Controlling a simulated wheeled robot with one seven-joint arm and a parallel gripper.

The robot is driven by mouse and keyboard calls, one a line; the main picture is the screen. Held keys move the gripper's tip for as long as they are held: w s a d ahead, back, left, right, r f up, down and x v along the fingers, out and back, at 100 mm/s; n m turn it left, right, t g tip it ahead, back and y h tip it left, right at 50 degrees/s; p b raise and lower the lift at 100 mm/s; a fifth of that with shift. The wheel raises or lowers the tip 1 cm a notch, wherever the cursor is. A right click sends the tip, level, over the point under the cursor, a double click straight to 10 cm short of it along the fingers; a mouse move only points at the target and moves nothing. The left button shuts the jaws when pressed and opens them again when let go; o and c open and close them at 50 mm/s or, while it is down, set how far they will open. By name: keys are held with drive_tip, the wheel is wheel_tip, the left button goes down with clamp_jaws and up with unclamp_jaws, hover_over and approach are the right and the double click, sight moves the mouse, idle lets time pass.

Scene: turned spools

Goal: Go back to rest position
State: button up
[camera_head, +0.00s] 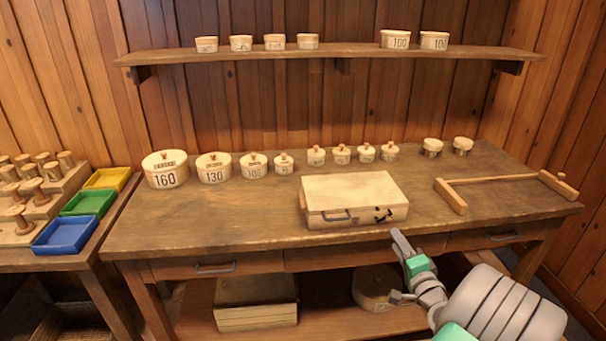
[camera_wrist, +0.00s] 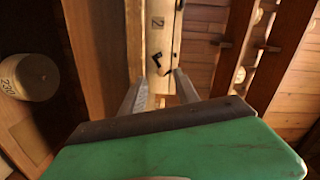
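My gripper (camera_head: 398,270) is in front of the workbench's front edge, at the lower right of the head view. In the wrist view its two fingers (camera_wrist: 158,92) stand apart with nothing held between them. A pale wooden case (camera_head: 352,192) with a handle and a dark latch lies closed on the bench, beyond and to the left of my gripper. Its latched front (camera_wrist: 160,45) appears ahead of the fingers in the wrist view. My gripper looks clear of it.
The workbench (camera_head: 240,226) bears several round lidded boxes (camera_head: 165,169) at the back and a wooden frame tool (camera_head: 495,180) at right. A round box (camera_head: 376,288) sits on the lower shelf near my gripper. Coloured trays (camera_head: 66,235) stand at left. The bench's front left is clear.

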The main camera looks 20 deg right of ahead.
drive_tip(key=w+a+r+n+g+y+p, duration=0.1)
drive_tip(key=w+a+n+g+y, duration=0.2)
drive_tip(key=a, duration=0.5)
drive_tip(key=w+a+n+g+y+p, duration=0.1)
drive_tip(key=a+n+g+y+p, duration=0.1)
drive_tip(key=a+n, duration=0.45)
drive_tip(key=w+a+r+n+g+y+p, duration=0.1)
drive_tip(key=w+a+n+g+y, duration=0.15)
drive_tip(key=a, duration=0.75)
drive_tip(key=s+a+r+n+g+h+p, duration=0.1)
drive_tip(key=s+a+r+n+g, duration=0.2)
drive_tip(key=s+a, duration=0.2)
drive_tip(key=s+a+r+n+g+h+p, duration=0.2)
drive_tip(key=s+a, duration=0.3)
drive_tip(key=s, duration=0.6)
drive_tip(key=shift+s+r+n+g, duration=0.25)
drive_tip(key=shift+r+n+g, duration=0.25)
drive_tip(key=shift+g, duration=0.25)
